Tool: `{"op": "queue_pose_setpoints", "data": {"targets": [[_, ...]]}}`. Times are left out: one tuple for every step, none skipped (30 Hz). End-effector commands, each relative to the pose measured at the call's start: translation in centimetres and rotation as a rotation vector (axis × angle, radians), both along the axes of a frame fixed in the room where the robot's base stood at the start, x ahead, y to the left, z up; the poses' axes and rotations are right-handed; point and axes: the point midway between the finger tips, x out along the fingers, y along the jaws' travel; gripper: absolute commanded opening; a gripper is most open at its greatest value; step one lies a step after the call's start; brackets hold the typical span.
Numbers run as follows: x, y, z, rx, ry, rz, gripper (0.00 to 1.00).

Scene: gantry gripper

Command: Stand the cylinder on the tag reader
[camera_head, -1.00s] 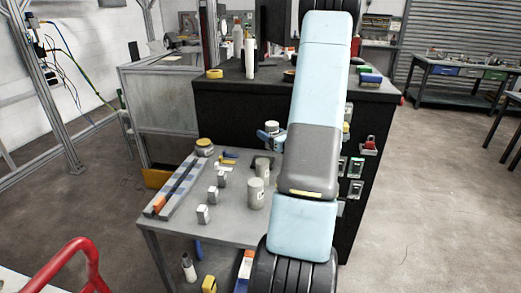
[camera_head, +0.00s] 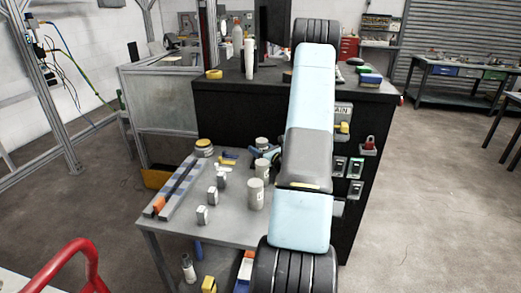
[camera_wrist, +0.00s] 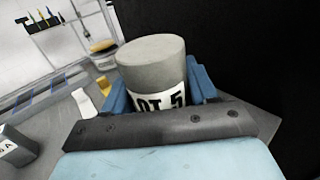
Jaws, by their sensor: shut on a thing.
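A grey cylinder with a white label reading "OT 5" (camera_wrist: 152,75) is between the blue fingers of my gripper (camera_wrist: 160,92) in the wrist view. It looks upright, with its round top showing. In the head view the held cylinder (camera_head: 262,143) is low over the back of the grey table, and my gripper (camera_head: 262,154) is partly hidden by my arm and another cylinder. I cannot tell whether its base touches anything. I cannot pick out the tag reader with certainty; the area under the held cylinder is hidden.
Two more labelled cylinders (camera_head: 256,194) stand on the table (camera_head: 230,225), close in front of my gripper. Several small grey blocks (camera_head: 202,215), a long rail (camera_head: 180,188) and a round yellow-topped item (camera_head: 204,148) are to the left. A black cabinet (camera_head: 225,115) rises behind.

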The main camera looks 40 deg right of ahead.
Motion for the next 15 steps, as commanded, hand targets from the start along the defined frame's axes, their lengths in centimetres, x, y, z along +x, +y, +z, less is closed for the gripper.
{"op": "queue_pose_setpoints", "data": {"targets": [[0.01, -0.01, -0.13, -0.001, -0.001, 0.000, 0.07], [0.01, -0.01, -0.15, -0.001, -0.001, 0.000, 0.07], [0.01, -0.02, -0.13, -0.001, -0.002, 0.000, 0.07], [0.01, -0.02, -0.11, -0.001, -0.002, 0.000, 0.07], [0.00, -0.02, -0.11, -0.001, -0.002, 0.000, 0.07], [0.00, -0.03, -0.10, -0.001, -0.002, 0.000, 0.07], [0.00, -0.03, -0.10, -0.001, -0.002, 0.000, 0.07], [0.00, -0.03, -0.11, -0.001, -0.002, 0.000, 0.07], [-0.01, -0.04, -0.18, -0.001, -0.002, 0.000, 0.07], [-0.01, -0.04, -0.25, -0.001, -0.001, -0.001, 0.07], [-0.01, -0.04, -0.33, 0.000, -0.001, -0.001, 0.07], [-0.03, -0.04, -0.33, 0.000, 0.000, -0.001, 0.61], [-0.03, -0.04, -0.33, 0.000, 0.000, -0.001, 0.64], [-0.03, -0.04, -0.32, 0.000, 0.000, -0.001, 0.67], [-0.04, -0.05, -0.32, 0.000, 0.000, -0.001, 0.71]]}}
